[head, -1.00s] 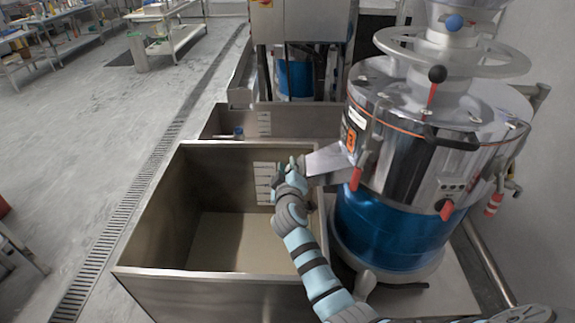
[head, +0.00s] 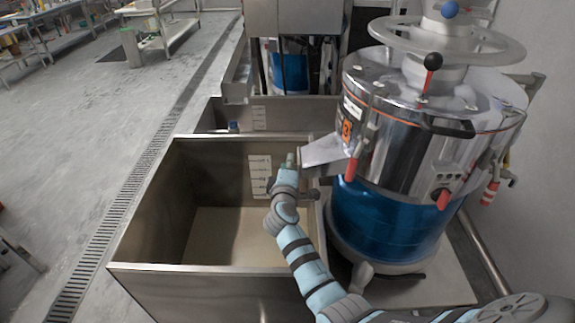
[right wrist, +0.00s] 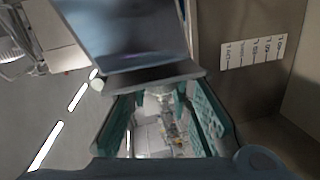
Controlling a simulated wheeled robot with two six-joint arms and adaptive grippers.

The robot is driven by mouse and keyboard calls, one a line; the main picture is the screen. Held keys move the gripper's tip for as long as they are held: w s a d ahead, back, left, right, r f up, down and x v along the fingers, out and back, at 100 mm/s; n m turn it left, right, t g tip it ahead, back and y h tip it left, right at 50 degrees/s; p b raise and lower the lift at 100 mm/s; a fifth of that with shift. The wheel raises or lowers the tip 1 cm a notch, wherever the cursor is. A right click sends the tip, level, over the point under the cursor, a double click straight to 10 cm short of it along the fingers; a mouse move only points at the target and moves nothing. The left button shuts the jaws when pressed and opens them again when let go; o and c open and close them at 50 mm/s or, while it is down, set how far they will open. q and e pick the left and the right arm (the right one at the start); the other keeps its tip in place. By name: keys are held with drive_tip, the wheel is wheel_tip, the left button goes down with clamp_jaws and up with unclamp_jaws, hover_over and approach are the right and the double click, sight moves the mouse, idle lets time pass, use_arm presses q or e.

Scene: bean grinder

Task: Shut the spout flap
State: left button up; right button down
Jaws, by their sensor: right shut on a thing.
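The grinder's metal spout (head: 324,151) sticks out to the left from the drum, over the right rim of the open metal bin. My right gripper (head: 291,161) is at the spout's outer end. In the right wrist view the spout (right wrist: 125,35) fills the upper middle, with a grey flap edge (right wrist: 150,79) across its end. My right gripper (right wrist: 163,112) has its teal finger pads either side, just below that edge, and is shut on the flap. The exact contact and the flap's angle are hard to make out. My left gripper is not in view.
The deep metal bin (head: 140,222) stands below my right gripper, with a white label (head: 260,173) inside. The grinder (head: 418,185) has red-handled levers and a blue band on the right. A second machine and bin stand behind. Open floor lies left.

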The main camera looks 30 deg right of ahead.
drive_tip(key=shift+f, duration=0.1)
drive_tip(key=c, duration=1.4)
unclamp_jaws()
drive_tip(key=shift+c, duration=0.2)
